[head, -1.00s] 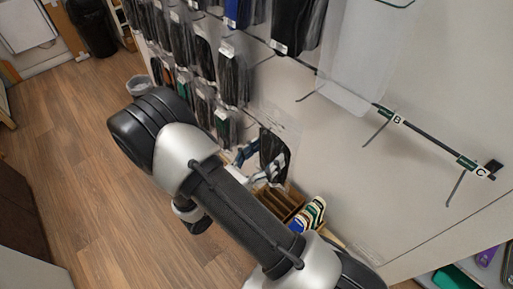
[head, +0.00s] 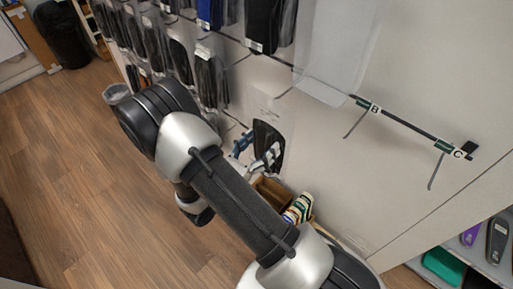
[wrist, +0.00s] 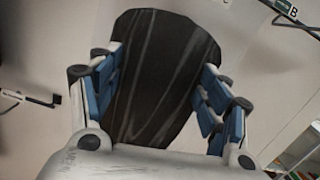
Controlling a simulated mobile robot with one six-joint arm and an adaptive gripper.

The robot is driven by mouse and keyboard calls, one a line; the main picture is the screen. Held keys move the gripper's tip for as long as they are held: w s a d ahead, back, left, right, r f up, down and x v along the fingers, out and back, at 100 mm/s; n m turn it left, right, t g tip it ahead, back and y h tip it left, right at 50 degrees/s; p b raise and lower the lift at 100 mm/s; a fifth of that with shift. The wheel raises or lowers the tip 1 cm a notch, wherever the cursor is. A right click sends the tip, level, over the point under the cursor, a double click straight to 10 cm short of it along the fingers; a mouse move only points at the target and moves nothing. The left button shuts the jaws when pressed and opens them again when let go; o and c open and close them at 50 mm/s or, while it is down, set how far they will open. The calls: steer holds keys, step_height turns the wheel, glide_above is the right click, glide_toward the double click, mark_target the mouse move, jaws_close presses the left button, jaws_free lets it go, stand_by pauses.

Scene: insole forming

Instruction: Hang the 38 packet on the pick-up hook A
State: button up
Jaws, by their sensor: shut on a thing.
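A clear packet with a dark insole (head: 268,140) is held upright in my gripper (head: 257,160), close to the wall. In the wrist view the dark insole (wrist: 160,75) stands between the two blue-padded fingers (wrist: 155,105), which are shut on it. The number on the packet cannot be read. On the wall rail, hook B (head: 356,123) and hook C (head: 436,170) show bare with their labels. Another bare prong (head: 284,94) sticks out left of B, beside a hanging clear panel; its label is hidden, so I cannot tell if it is hook A.
Several dark packets (head: 206,75) hang on the wall at the upper left. A clear panel (head: 335,50) hangs at the top. A wooden box (head: 270,190) with colourful items stands below my gripper. Shelves (head: 465,262) are at the lower right. The wooden floor (head: 90,190) at left is clear.

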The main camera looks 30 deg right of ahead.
steer(key=shift+f+x, duration=0.15)
steer(key=shift+x, duration=0.65)
steer(key=shift+f+x, duration=0.1)
steer(key=shift+x, duration=0.65)
steer(key=shift+w+d+f+b, duration=0.2)
steer(key=shift+d+f+b, duration=0.25)
steer(key=shift+d, duration=0.25)
steer(key=o, duration=1.2)
steer(key=v, duration=1.2)
